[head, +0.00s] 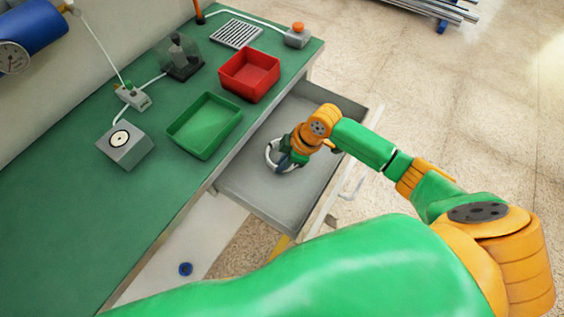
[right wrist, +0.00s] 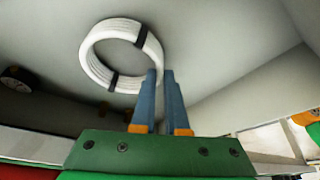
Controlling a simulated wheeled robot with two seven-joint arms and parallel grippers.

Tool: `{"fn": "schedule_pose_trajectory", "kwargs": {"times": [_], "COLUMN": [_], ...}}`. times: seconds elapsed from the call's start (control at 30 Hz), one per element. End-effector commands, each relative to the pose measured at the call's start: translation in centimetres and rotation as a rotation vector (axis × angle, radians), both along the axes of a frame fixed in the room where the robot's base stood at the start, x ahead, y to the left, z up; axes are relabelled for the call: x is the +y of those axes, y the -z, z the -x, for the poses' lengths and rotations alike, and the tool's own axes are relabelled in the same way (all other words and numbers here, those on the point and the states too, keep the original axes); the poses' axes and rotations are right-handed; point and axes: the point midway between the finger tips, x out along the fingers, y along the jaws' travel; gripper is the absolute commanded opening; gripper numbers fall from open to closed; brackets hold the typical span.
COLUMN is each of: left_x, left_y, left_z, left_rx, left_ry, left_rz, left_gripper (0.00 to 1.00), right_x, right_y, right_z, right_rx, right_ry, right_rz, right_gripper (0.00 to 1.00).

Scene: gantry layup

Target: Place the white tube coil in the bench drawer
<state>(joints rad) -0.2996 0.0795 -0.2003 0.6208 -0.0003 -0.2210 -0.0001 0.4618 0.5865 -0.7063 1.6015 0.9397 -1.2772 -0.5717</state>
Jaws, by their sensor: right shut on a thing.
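The white tube coil (head: 268,156) is a ring inside the open grey bench drawer (head: 262,198), partly hidden behind my right gripper (head: 284,161). In the right wrist view the coil (right wrist: 96,36) shows two black bands, and the blue fingers of my right gripper (right wrist: 161,76) are shut on its edge. The coil is over the drawer's floor; I cannot tell whether it touches it. My left gripper is not in view.
The green bench top (head: 65,205) carries a red bin (head: 249,91), a green tray (head: 204,148), a grey box with a round dial (head: 125,158) and a grille (head: 236,34). The drawer front with its handle (head: 353,181) is near my right arm. The drawer's front part is empty.

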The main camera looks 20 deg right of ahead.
Motion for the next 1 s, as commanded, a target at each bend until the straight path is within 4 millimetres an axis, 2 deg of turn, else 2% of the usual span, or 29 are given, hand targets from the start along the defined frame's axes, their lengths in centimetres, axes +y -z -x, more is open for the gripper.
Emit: {"fn": "schedule_pose_trajectory", "kwargs": {"times": [0.17,0.2,0.3,0.57,0.67,0.77,1.0], "left_x": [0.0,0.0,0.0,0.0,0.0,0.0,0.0], "left_y": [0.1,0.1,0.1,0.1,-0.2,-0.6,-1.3], "left_z": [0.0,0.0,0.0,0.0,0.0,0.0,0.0], "left_rx": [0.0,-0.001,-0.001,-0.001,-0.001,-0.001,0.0], "left_ry": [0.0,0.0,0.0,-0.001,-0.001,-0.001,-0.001], "left_rz": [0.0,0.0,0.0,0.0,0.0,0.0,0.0], "left_gripper": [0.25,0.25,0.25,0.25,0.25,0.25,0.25], "right_x": [0.0,0.0,0.0,0.0,-0.2,-0.9,-3.1], "right_y": [0.2,0.2,0.2,0.1,-0.6,-2.4,-8.4], "right_z": [0.0,0.0,0.0,0.0,0.0,0.3,1.3], "right_rx": [0.0,0.0,0.0,0.0,0.0,-0.002,-0.003], "right_ry": [0.0,0.0,0.0,0.001,0.001,0.0,0.001], "right_rz": [0.0,0.0,0.0,0.0,0.001,0.002,0.003], "right_gripper": [0.0,0.17,0.41,0.41,0.41,0.41,0.41]}}
